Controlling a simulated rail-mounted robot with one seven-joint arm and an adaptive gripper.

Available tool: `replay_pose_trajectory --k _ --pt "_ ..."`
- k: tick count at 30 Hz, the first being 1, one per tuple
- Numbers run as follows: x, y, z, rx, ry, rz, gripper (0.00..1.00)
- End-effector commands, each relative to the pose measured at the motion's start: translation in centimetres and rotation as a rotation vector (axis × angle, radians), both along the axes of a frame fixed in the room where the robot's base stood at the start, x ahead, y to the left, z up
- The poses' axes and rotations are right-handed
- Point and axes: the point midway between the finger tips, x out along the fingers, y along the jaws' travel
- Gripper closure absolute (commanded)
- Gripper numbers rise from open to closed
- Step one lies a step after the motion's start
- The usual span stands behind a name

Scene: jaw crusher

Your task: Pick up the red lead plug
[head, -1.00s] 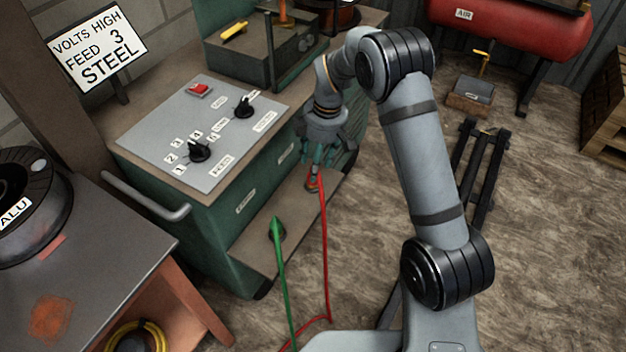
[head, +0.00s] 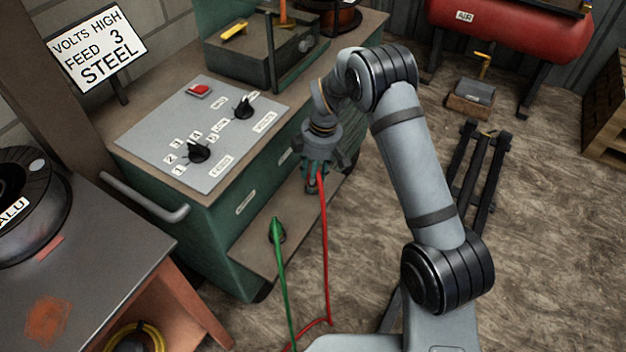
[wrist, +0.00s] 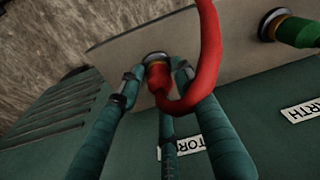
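The red lead plug (wrist: 157,80) sits at a metal-ringed socket on the machine's lower ledge. Its red cable (wrist: 210,50) curves up close past the wrist camera. In the head view the red cable (head: 325,250) runs down to the floor, and the plug is mostly hidden by my fingers. My gripper (wrist: 158,72) is lowered over the plug, with green fingers on its left and right and a third finger on the near side. Narrow gaps seem to show between the side fingertips and the plug, so the fingers look open around it. In the head view my gripper (head: 314,178) is above the ledge.
A green plug (head: 277,231) with a green cable stands on the same ledge (head: 247,250), left of my gripper; it also shows in the wrist view (wrist: 297,31). The green cabinet (head: 210,225) with its control panel rises behind.

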Motion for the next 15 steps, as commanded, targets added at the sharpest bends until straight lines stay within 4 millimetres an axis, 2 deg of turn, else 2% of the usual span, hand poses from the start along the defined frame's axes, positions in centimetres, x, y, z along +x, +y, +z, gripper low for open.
replay_pose_trajectory --k 15 --pt "-0.17 0.41 0.07 0.003 0.002 0.002 0.98"
